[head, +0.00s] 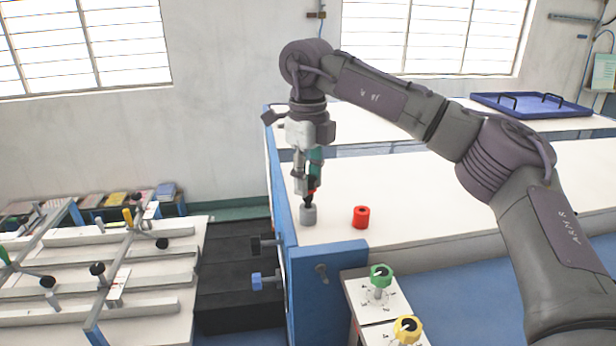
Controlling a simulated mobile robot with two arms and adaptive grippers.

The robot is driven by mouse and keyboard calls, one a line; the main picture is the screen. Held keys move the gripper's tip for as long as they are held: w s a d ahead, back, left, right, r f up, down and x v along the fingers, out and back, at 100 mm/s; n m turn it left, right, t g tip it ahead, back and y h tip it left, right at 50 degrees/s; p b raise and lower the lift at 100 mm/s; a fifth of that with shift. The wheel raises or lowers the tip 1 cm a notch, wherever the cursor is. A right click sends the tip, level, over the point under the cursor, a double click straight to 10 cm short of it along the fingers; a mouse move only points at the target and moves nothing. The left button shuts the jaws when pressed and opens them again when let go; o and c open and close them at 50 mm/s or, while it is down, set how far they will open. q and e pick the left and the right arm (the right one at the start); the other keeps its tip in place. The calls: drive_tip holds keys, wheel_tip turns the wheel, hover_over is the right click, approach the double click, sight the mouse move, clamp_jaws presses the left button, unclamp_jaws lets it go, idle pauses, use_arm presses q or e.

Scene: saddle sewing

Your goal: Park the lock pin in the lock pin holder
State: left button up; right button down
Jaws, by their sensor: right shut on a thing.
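My right gripper (309,187) points straight down over the near left corner of the white table. It is shut on a small dark piece, most likely the lock pin (309,199), which is largely hidden between the fingers. A short grey cylinder (308,216) is directly below the fingertips; I cannot tell whether the pin is inside it or just above it. A red cylinder (361,217) with a dark hole in its top stands to the right, apart from the gripper. I cannot tell for certain which cylinder is the lock pin holder. My left gripper is out of view.
The white table (430,205) has a blue edge and is clear right of the red cylinder. Green (381,275) and yellow (407,329) knobs stand on a lower stand in front. A blue tray (530,105) lies at the back right. Clamping rails (100,270) are at left.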

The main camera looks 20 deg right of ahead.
drive_tip(key=shift+f+b, duration=0.45)
drive_tip(key=shift+f, duration=0.35)
drive_tip(key=c, duration=0.7)
unclamp_jaws()
wheel_tip(320, 180, up, 12)
